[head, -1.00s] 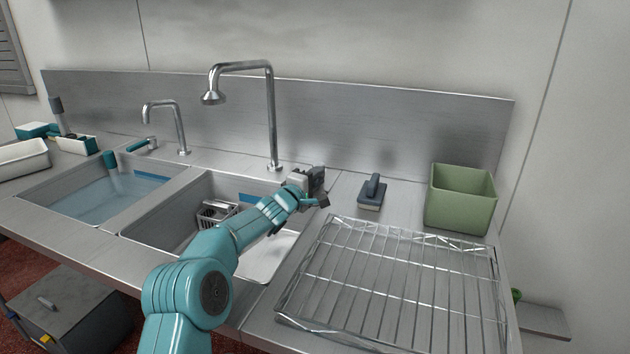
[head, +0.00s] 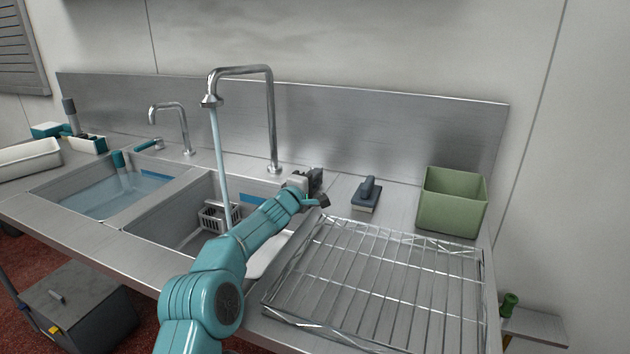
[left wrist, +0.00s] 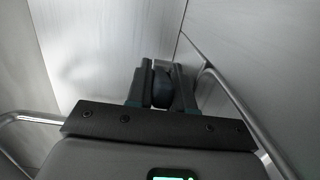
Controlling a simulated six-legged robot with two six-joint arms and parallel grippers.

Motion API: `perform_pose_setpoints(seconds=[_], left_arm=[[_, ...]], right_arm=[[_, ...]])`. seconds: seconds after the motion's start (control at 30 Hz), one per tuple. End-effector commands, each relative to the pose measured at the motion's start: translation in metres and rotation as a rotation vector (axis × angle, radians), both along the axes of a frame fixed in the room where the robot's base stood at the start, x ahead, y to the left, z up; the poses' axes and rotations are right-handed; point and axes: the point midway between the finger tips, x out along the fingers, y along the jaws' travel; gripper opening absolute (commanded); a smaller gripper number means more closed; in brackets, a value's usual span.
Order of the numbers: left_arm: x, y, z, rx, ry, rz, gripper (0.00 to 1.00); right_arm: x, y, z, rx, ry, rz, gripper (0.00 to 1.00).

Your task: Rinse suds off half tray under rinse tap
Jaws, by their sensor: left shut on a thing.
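A white tray (head: 268,256) lies low in the right-hand basin (head: 160,232), mostly hidden by my left arm; I cannot make out suds on it. Water (head: 217,155) runs from the tall rinse tap (head: 271,120) into that basin, left of the visible part of the tray. Where it lands is hidden. My left gripper (head: 318,184) is beside the basin's back right corner, to the right of the tap's foot. In the left wrist view its jaws (left wrist: 160,86) are shut on a small dark rounded knob. My right gripper is not in view.
A wire rack (head: 268,292) covers the counter on the right. A dark-handled scrubber (head: 368,192) and a green bin (head: 450,212) stand behind it. A small basket (head: 212,218) sits in the rinse basin. The left basin (head: 100,200) holds water beside a shorter tap (head: 184,125).

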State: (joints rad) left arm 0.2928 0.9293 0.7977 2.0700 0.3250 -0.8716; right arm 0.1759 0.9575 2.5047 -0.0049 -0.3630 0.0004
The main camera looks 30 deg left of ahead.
Motion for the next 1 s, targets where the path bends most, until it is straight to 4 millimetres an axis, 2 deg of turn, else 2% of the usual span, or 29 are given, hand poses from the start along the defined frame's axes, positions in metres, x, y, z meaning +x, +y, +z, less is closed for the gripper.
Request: perform_pose_setpoints(seconds=[0.07, 0.33, 0.47, 0.57, 0.77, 1.0], left_arm=[[0.0, 0.0, 0.0, -0.001, 0.0, 0.0, 0.28], [-0.001, 0.0, -0.001, 0.0, 0.0, 0.001, 0.28], [-0.006, 0.0, -0.003, -0.001, -0.001, 0.001, 0.28], [-0.017, 0.001, -0.007, -0.001, -0.001, 0.001, 0.28], [-0.054, 0.0, -0.007, 0.0, -0.002, 0.002, 0.28], [-0.1, 0.0, -0.003, 0.0, -0.002, 0.002, 0.28]], right_arm=[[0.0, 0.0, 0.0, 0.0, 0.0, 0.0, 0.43], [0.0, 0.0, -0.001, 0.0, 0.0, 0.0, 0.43], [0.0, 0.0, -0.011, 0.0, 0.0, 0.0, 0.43], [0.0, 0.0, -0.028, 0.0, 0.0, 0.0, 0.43], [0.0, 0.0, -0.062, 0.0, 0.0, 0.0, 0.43], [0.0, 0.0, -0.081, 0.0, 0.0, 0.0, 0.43]])
